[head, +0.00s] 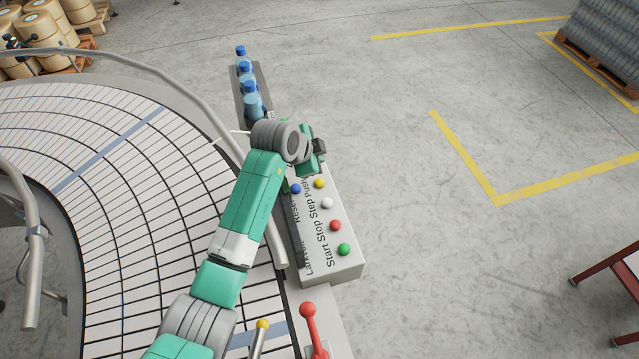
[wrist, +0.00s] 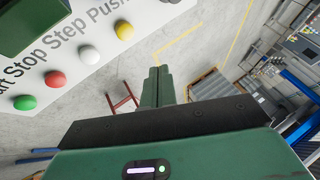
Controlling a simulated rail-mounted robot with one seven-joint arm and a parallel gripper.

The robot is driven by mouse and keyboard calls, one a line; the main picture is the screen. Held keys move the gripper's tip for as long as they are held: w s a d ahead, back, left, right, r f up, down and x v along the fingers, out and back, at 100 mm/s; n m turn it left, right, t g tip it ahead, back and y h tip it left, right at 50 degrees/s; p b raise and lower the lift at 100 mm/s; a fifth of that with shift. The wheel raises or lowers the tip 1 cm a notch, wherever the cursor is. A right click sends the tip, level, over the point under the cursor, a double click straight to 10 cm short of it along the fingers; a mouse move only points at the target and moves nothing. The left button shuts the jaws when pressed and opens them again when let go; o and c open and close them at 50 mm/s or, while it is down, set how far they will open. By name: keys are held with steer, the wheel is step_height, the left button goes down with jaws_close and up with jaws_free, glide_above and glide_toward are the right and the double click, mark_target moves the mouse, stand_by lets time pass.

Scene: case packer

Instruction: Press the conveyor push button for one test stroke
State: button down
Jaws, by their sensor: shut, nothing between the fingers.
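The control box (head: 355,268) stands beside the curved conveyor, its top printed with Start, Stop, Step and Push labels. The yellow button (head: 319,183) sits by the Push label; it also shows in the wrist view (wrist: 123,30). Beside it in the row are the white button (head: 327,203), red button (head: 335,225) and green button (head: 343,249). A blue button (head: 296,188) is by the Reset label. My gripper (wrist: 159,70) is shut and empty, its fingertips apart from the yellow button in the wrist view. In the head view, my wrist hides the box's far end.
The curved conveyor (head: 120,200) with its metal guard rail fills the left. Blue-capped bottles (head: 249,80) stand in a narrow channel beyond the box. A red lever (head: 309,312) and a yellow-knobbed lever (head: 262,325) stand near the front. Open floor lies right of the box.

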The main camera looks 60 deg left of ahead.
mark_target(318, 183)
step_height(318, 183, down, 6)
steer(key=b, duration=0.4)
steer(key=shift+f, duration=0.25)
steer(key=shift+f, duration=0.15)
stand_by(1.4)
steer(key=shift+f, duration=0.25)
